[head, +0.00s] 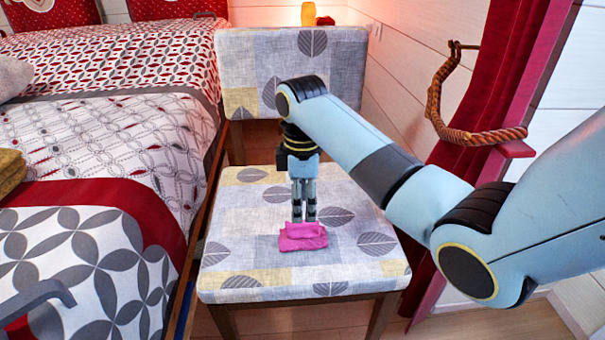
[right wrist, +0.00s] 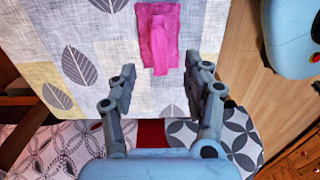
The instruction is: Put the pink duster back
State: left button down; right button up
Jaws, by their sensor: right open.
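The pink duster (head: 303,237) is a small folded cloth lying on the seat of the patterned chair (head: 240,285), near the front middle. My right gripper (head: 304,218) points down at the seat, with its fingertips just behind the duster in the head view. In the right wrist view the gripper (right wrist: 165,75) is open, with a wide gap between its fingers and nothing in it. There the duster (right wrist: 158,35) lies flat beyond the fingertips, roughly in line with the gap. I cannot tell whether the fingertips touch the cloth. My left gripper is not in view.
A bed (head: 95,130) with patterned covers stands close along the chair's left side. The chair's backrest (head: 290,70) rises behind my gripper. A red curtain (head: 475,105) with a rope tieback (head: 437,100) hangs at the right. A glowing lamp (head: 308,14) stands behind the backrest.

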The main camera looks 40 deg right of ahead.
aim_at(303, 222)
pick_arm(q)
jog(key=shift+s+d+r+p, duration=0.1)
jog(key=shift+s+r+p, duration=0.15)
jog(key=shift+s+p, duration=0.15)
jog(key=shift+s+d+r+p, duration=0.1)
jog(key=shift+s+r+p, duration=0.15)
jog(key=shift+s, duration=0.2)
pick_arm(e)
notch_tip(303, 222, up, 5)
jog(key=shift+r, duration=0.1)
pick_arm(q)
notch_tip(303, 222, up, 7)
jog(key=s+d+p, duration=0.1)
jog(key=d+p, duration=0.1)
jog(key=p, duration=0.6)
pick_arm(e)
jog(key=s+f+m, duration=0.3)
jog(key=s+f, duration=0.7)
jog(key=s, duration=0.6)
jog(key=s+f+m, duration=0.4)
jog(key=s+f, duration=0.6)
jog(key=s, duration=0.7)
jog(key=s+f+m+h, duration=0.1)
jog(key=s+f+m, duration=0.3)
jog(key=s+f, duration=0.6)
jog(key=s, duration=0.6)
jog(key=shift+s+d, duration=0.15)
jog(key=shift+s, duration=0.2)
